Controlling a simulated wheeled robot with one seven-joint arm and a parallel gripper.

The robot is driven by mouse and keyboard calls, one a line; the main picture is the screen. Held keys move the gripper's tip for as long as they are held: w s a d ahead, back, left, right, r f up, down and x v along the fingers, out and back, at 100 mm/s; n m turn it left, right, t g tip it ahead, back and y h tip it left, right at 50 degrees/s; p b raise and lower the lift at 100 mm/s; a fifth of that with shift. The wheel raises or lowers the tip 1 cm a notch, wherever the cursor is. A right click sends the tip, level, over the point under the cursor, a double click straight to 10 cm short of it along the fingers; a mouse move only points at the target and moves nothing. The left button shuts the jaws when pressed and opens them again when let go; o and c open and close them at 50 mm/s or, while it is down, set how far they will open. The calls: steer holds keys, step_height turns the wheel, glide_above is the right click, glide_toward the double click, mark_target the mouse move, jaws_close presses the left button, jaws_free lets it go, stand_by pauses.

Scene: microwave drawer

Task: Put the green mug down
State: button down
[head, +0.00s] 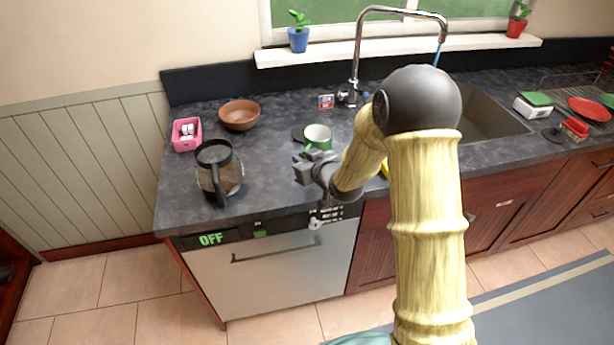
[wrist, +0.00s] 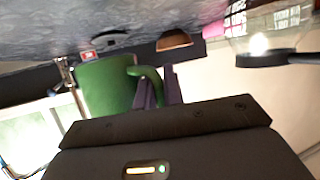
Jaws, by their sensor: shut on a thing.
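The green mug (head: 318,132) with a pale inside is upright at the counter's middle, left of the faucet. My gripper (head: 313,158) is on its near side. The wrist view is upside down and shows the mug (wrist: 106,85) with its handle (wrist: 152,82) between the two dark fingers of my gripper (wrist: 160,90), which is shut on it. I cannot tell whether the mug's base touches the dark stone counter (head: 262,170).
A glass coffee pot (head: 220,175) stands at the front left of the counter. A brown bowl (head: 239,115) and a pink holder (head: 186,134) are behind it. The faucet (head: 356,60) and sink (head: 480,115) are to the right. Bare counter lies between pot and mug.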

steer(key=shift+f, duration=1.35)
steer(key=shift+f+p, duration=0.4)
steer(key=shift+f, duration=1.7)
steer(key=shift+f, duration=0.15)
steer(key=c, duration=1.5)
jaws_free()
